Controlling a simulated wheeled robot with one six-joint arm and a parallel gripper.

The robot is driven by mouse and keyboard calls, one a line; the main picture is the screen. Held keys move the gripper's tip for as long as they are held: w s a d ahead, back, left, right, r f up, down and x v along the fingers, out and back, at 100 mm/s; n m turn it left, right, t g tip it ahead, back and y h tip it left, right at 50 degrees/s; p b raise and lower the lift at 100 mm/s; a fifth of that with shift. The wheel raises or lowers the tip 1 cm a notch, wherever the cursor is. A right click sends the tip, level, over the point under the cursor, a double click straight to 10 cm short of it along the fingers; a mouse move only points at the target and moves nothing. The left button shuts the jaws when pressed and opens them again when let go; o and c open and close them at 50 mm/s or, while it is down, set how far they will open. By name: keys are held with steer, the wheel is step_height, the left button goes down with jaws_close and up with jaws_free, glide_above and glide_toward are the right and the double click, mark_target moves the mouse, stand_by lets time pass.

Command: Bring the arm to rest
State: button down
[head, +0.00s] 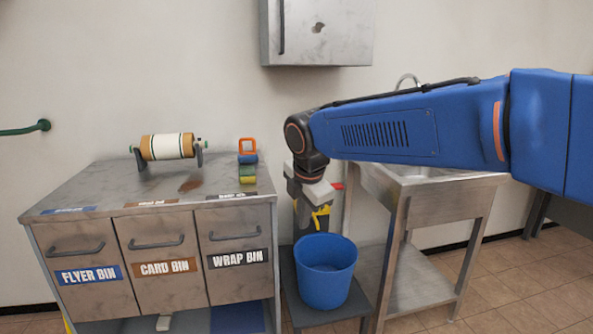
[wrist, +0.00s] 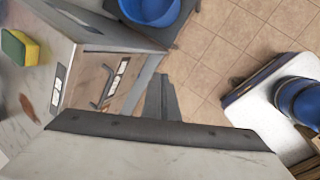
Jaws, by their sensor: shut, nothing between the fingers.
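My blue arm reaches in from the right in the head view and bends down at its wrist. My gripper (head: 303,220) points down, shut and empty, above and beside the blue bucket (head: 325,272). In the wrist view my gripper's fingers (wrist: 162,82) are together with nothing between them. A yellow object with a red tip (head: 321,217) is partly hidden behind the gripper; I cannot tell exactly what it is.
A metal cabinet with flyer, card and wrap bins (head: 165,262) stands left. A paper roll (head: 167,147) and a yellow-green sponge (wrist: 20,47) are on its top. A metal sink (head: 440,180) stands right of the bucket. A wall box (head: 330,40) hangs above.

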steer(key=s+d+m, duration=0.6)
steer(key=d, duration=0.5)
steer(key=s+d+f+m, duration=0.5)
steer(key=s+d+m, duration=0.3)
steer(key=s+m, duration=0.1)
steer(key=s+d+f+m, duration=0.6)
steer(key=s+d+m, duration=0.2)
steer(key=s, duration=0.4)
steer(key=shift+d+f+m+t+h, duration=0.2)
steer(key=shift+m+t+h, duration=0.1)
steer(key=shift+m, duration=0.6)
